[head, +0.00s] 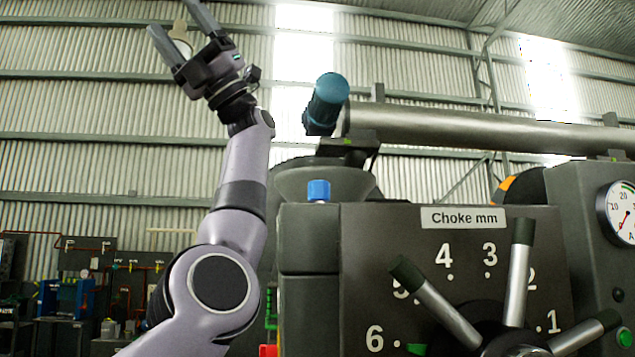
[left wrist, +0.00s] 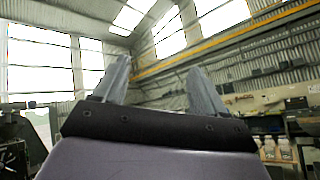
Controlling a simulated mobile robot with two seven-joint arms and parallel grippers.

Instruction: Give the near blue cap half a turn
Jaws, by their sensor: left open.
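A small blue cap (head: 318,190) sits upright on top of the dark machine block, left of the choke panel, in the head view. I see no other cap of that blue. My left gripper (head: 172,18) is raised high at the upper left, well above and left of the cap, pointing up and away from it. Its fingers are spread with nothing held between them. In the left wrist view the open fingers (left wrist: 158,64) point at the roof and windows, and no cap shows there. My right gripper is not in view.
The choke panel (head: 455,260) with its spoked handwheel (head: 520,270) stands right of the cap. A teal cylinder (head: 327,100) on a long grey pipe (head: 480,128) lies above and behind the cap. A gauge (head: 620,212) is at the right edge. Air around my gripper is clear.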

